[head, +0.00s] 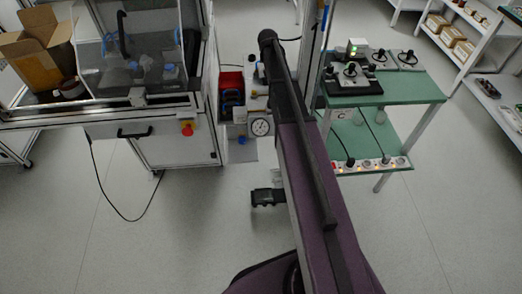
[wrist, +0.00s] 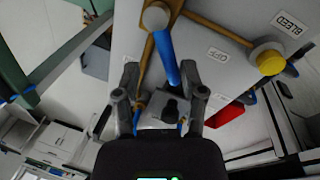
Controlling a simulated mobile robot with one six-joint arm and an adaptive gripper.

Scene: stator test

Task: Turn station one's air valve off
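The air valve's blue lever (wrist: 164,58) shows in the wrist view. It runs from a round grey pivot (wrist: 156,16) on brass pipe down towards my gripper. A label reading OFF (wrist: 217,55) is on the grey panel to the right of the lever. My gripper (wrist: 165,82) is open. The lever's free end appears between its two fingers in the picture; I cannot tell whether they touch it. No station number is readable.
A yellow knob (wrist: 270,61) is on the pipe at right, near a label reading BLEED (wrist: 291,22). A red bin (wrist: 225,117) lies beyond the panel. A green table (head: 405,88) with devices stands right of my arm, and an enclosed machine (head: 175,140) stands left.

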